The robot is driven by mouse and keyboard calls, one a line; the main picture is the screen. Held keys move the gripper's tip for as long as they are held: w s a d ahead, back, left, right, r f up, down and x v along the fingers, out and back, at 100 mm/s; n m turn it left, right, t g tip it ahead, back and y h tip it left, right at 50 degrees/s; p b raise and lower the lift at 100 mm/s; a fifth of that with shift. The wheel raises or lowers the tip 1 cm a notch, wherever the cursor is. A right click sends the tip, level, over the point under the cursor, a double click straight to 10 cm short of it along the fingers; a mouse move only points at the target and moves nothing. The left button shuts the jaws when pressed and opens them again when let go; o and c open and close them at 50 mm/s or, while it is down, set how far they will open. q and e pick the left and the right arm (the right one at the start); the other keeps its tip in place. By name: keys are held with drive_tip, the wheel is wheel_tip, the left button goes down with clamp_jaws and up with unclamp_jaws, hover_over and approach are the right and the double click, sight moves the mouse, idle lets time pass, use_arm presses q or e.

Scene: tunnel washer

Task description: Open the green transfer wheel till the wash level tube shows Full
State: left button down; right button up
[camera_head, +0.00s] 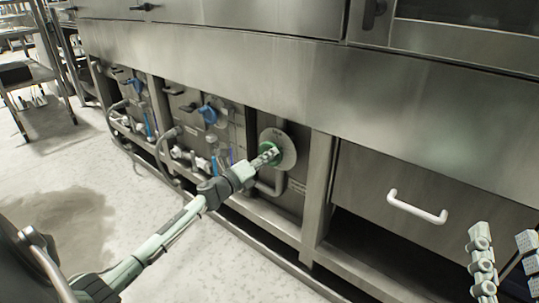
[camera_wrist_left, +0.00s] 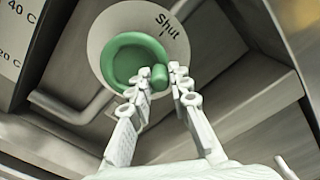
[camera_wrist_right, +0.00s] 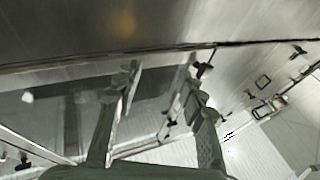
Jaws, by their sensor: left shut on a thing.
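The green transfer wheel (camera_head: 268,146) is mounted on a round pale plate (camera_head: 288,150) low on the machine front. In the left wrist view the wheel (camera_wrist_left: 121,62) has a short green knob (camera_wrist_left: 160,74) at its lower right, and the plate reads "Shut" at its upper right. My left gripper (camera_head: 272,153) reaches the wheel, and its fingers (camera_wrist_left: 167,80) are closed around the knob. Slim blue and purple tubes (camera_head: 231,153) stand left of the wheel; I cannot tell which is the wash level tube or read its level. My right gripper (camera_head: 503,236) is open and empty at the far right.
A white bar handle (camera_head: 417,207) sticks out from a panel right of the wheel. Blue valve handles (camera_head: 208,113) and hoses sit further left. A steel rail (camera_head: 262,228) runs low along the front. The pale floor (camera_head: 190,262) before it is clear.

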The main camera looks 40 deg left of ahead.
sight(268, 146)
use_arm(q)
drive_tip(key=shift+a+r+n+p, duration=0.3)
drive_tip(key=shift+r+n+p, duration=0.2)
drive_tip(key=shift+n, duration=0.5)
drive_tip(key=n, duration=0.1)
drive_tip(key=n+p, duration=0.1)
drive_tip(key=shift+a+r+n, duration=0.15)
drive_tip(key=shift+a+n, duration=0.15)
drive_tip(key=shift+a, duration=0.1)
use_arm(e)
drive_tip(key=w+d+f+g+h, duration=0.2)
drive_tip(key=d+f+g+h, duration=0.3)
drive_tip(key=f, duration=0.7)
use_arm(q)
drive_tip(key=n+p, duration=0.1)
drive_tip(key=n, duration=0.1)
drive_tip(key=a+n+p, duration=0.1)
drive_tip(key=n, duration=0.1)
drive_tip(key=shift+w+a+r, duration=0.1)
drive_tip(key=shift+a+n, duration=0.1)
drive_tip(key=shift+n, duration=0.3)
use_arm(e)
drive_tip(key=s+d+f+g+h, duration=0.2)
drive_tip(key=s+d+f+g, duration=0.4)
drive_tip(key=d+f, duration=0.2)
drive_tip(key=shift+f+m+g, duration=0.4)
drive_tip(key=shift+f, duration=0.3)
drive_tip(key=shift+d, duration=0.1)
